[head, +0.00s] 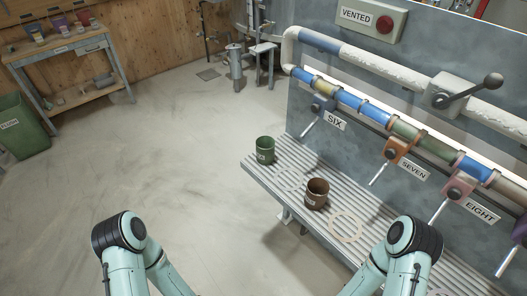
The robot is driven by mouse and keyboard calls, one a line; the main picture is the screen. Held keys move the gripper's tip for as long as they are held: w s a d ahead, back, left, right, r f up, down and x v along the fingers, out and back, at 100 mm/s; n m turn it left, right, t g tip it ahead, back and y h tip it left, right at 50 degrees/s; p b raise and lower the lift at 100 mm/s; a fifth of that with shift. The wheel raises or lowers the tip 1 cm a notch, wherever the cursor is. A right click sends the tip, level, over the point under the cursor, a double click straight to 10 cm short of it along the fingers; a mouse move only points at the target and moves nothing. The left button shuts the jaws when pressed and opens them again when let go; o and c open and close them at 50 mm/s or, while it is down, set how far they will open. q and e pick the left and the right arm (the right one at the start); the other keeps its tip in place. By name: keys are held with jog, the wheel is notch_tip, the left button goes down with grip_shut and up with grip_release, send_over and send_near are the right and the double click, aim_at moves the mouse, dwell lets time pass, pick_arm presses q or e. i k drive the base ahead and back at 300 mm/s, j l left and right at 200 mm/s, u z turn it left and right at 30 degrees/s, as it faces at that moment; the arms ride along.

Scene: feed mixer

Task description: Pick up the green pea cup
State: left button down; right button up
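A green cup (265,149) with a small pale label stands upright near the far left end of the slatted bench (262,176). I cannot read its label. A brown cup (316,194) stands upright on the same bench, nearer to me and to the right. Both of my arms show at the bottom of the head view, with the left one at lower left and the right one at lower right. Neither gripper can be seen; no gripper is at the green cup.
A grey panel behind the bench carries pipes and valves marked SIX (334,121), SEVEN (413,171) and EIGHT (480,212), with handles reaching toward the bench. A workbench (66,46) and a green bin (21,127) stand at left. The floor between is clear.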

aim_at(265, 145)
jog(key=i+j+z, duration=0.35)
jog(key=j, duration=0.3)
jog(key=i+j+z, duration=0.15)
jog(key=i+j, duration=0.15)
jog(key=i+j+z, duration=0.15)
jog(key=j, duration=0.3)
jog(key=i+j+z, duration=0.2)
jog(key=j, duration=0.2)
